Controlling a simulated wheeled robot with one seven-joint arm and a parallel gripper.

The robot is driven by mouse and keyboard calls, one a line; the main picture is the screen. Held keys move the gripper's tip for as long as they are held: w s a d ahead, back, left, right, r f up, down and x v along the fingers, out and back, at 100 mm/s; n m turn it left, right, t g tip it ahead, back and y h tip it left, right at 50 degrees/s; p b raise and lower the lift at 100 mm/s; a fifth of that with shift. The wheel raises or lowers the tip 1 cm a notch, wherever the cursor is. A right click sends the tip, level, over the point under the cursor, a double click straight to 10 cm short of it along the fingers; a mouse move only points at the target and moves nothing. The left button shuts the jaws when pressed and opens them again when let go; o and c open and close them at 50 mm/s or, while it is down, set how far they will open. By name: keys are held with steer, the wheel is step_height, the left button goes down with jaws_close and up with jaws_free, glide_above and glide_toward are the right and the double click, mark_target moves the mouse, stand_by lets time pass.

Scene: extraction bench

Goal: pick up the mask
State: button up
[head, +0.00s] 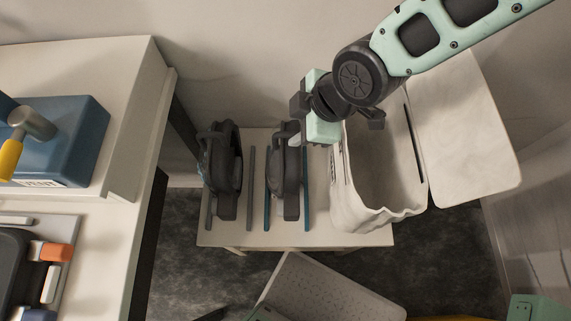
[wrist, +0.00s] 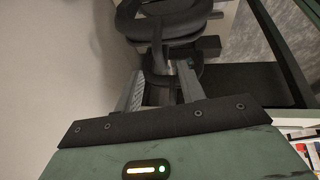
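Two dark grey masks stand upright side by side on a small pale table: a left mask (head: 224,172) and a right mask (head: 286,178). My gripper (head: 296,132) is at the upper end of the right mask, at its right side in the head view. In the wrist view, a dark mask (wrist: 170,28) with curved bands lies just beyond my gripper's fingers (wrist: 166,72). The fingers are apart, with a dark part of the mask between or just behind them. I cannot tell whether they touch it. My wrist hides part of the area.
Thin grey and blue strips (head: 251,188) run between the masks on the table (head: 320,236). An open whitish bag or bin (head: 375,215) stands close to the right of my gripper. A wall is behind. A white bench (head: 110,240) with a blue box (head: 60,140) is at left.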

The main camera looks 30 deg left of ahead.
mark_target(287, 134)
steer(key=shift+p+x, duration=0.9)
steer(key=shift+x, duration=2)
steer(key=shift+r, duration=0.1)
jaws_close()
